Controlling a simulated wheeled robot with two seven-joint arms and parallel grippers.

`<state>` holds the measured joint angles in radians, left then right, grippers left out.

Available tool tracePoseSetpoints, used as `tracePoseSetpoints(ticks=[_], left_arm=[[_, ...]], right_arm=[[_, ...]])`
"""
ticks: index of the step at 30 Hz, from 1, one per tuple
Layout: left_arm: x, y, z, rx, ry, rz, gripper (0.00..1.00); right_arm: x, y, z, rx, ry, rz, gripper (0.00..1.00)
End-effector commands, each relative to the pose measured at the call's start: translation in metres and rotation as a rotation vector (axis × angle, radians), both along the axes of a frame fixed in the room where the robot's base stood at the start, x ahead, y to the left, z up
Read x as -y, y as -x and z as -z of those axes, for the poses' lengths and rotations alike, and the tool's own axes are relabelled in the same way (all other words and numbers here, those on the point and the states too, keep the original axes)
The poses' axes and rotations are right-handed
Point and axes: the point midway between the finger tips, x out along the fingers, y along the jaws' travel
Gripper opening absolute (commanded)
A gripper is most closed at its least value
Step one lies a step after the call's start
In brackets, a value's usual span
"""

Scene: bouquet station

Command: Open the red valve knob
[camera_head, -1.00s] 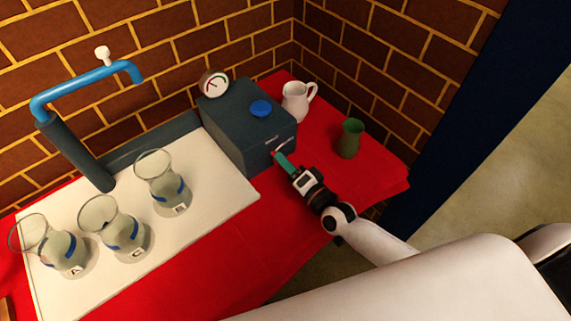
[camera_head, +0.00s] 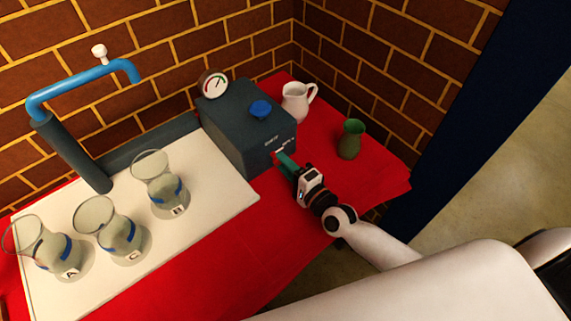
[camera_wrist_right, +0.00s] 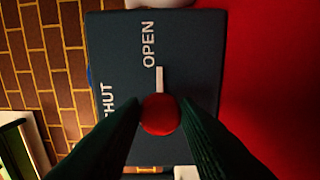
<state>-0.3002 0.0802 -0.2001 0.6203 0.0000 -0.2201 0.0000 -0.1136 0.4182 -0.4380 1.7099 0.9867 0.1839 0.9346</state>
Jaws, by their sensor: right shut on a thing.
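The red valve knob (camera_wrist_right: 160,114) sits on the front face of the dark grey box (camera_head: 230,133). My right gripper (camera_wrist_right: 160,120) is shut on the knob, with one dark green finger on each side. A white pointer bar (camera_wrist_right: 159,79) extends from the knob in the right wrist view, its far end beside the word OPEN. The word SHUT lies off to the left, partly covered by a finger. In the head view the fingers (camera_head: 285,159) hide most of the knob. My left gripper is not in view.
A round gauge (camera_head: 214,84) and a blue knob (camera_head: 260,109) are on the box. A white jug (camera_head: 294,103) and green vase (camera_head: 350,139) stand right on the red cloth (camera_head: 380,178). Glass vases (camera_head: 125,236) and a blue tap (camera_head: 80,85) are left.

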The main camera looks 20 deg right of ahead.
Motion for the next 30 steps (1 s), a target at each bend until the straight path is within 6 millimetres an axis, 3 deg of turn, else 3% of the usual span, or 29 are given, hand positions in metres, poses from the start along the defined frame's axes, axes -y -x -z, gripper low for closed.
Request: tracePoseSetpoints(ticks=[5, 6, 10, 20, 23, 30], left_arm=[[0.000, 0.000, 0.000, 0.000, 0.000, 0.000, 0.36], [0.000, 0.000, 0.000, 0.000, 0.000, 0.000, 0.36], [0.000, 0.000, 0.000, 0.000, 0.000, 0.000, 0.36], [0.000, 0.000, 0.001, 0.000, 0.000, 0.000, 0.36], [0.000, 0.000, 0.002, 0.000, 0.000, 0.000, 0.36], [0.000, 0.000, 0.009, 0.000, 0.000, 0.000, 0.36]], right_arm=[[0.000, 0.000, 0.001, -0.003, -0.001, 0.000, 0.06], [0.000, 0.000, 0.001, -0.003, -0.001, 0.000, 0.30], [0.000, 0.000, 0.001, -0.002, 0.000, 0.000, 0.50], [0.001, 0.004, 0.001, -0.001, 0.000, 0.000, 0.50], [0.005, 0.014, 0.002, -0.002, 0.002, 0.000, 0.50], [0.022, 0.062, 0.004, -0.005, 0.003, -0.001, 0.50]])
